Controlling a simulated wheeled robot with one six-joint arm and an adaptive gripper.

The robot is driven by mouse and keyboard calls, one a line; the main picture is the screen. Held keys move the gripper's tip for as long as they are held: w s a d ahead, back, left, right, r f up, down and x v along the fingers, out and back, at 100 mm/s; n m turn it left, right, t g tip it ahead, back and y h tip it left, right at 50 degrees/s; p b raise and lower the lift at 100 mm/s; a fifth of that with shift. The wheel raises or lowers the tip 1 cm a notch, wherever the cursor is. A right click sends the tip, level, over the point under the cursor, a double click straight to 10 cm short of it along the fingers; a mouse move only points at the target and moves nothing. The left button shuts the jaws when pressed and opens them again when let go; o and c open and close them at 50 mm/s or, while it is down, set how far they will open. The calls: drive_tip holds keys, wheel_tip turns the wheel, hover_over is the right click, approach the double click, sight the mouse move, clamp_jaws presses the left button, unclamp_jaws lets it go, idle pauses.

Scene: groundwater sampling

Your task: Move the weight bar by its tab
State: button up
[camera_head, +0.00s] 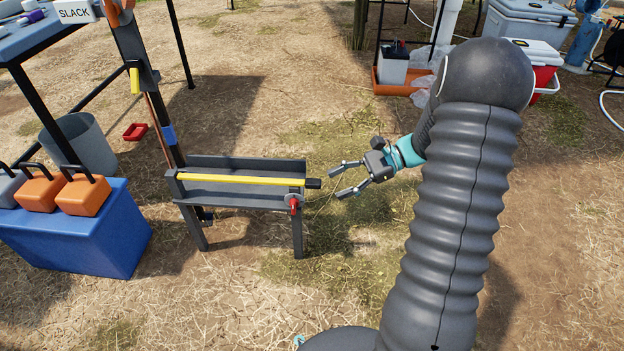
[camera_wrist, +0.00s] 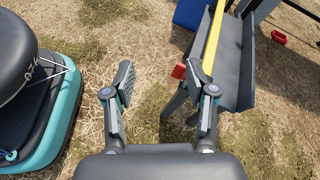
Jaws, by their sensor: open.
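A long yellow bar (camera_head: 240,180) with a black right end (camera_head: 313,183) lies along a dark grey trough stand (camera_head: 240,200); I take it to be the weight bar. A red piece (camera_head: 293,204) with a grey disc sits at the stand's right end, below the bar. I cannot tell which part is the tab. My gripper (camera_head: 339,179) is open and empty, a little right of the bar's black end. In the wrist view, its fingers (camera_wrist: 166,92) are spread over bare ground. The yellow bar (camera_wrist: 212,42) and the red piece (camera_wrist: 179,72) show beyond the right finger.
A dark post (camera_head: 150,85) rises at the stand's left end. A blue box (camera_head: 85,235) carrying orange and grey handled blocks (camera_head: 83,195) stands at left. A bucket (camera_head: 82,145) and a red tray (camera_head: 135,131) lie behind. Coolers (camera_head: 530,25) are at the back right. The ground before the stand is clear.

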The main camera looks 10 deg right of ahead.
sight(313, 181)
drive_tip(key=w+d+f+m+t+y, duration=0.4)
drive_tip(key=w+d+f+m+t, duration=0.15)
drive_tip(key=d+f, duration=0.25)
drive_tip(key=shift+m, duration=0.25)
drive_tip(key=x, duration=0.8)
drive_tip(key=s+x, duration=0.1)
drive_tip(key=x, duration=0.4)
drive_tip(key=shift+a+f, duration=0.25)
drive_tip(key=shift+a, duration=0.05)
clamp_jaws()
